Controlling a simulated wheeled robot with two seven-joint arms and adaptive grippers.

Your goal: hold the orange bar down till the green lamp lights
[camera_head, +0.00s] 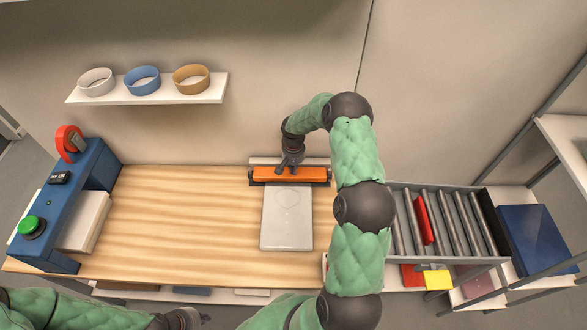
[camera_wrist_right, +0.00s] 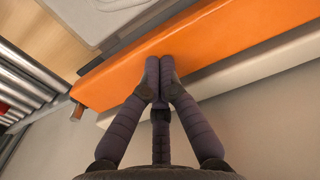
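The orange bar (camera_head: 262,176) lies across the back of the wooden table on a pale base, over the far end of a flat white pouch (camera_head: 287,228). In the right wrist view the orange bar (camera_wrist_right: 125,75) runs diagonally. My right gripper (camera_head: 289,166) points down at the bar's middle. Its fingertips (camera_wrist_right: 160,62) are together, with nothing between them, and appear to touch the bar's top. A round green dome (camera_head: 33,225) sits on the blue stand; I cannot tell whether it is lit or is the lamp. My left gripper (camera_head: 190,319) is partly visible at the bottom edge.
The blue stand (camera_head: 90,190) with a red reel (camera_head: 69,140) is at the table's left. A wall shelf (camera_head: 150,98) holds three rings. A roller tray (camera_head: 450,225) with a red item lies right of my right arm. The table's left middle is clear.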

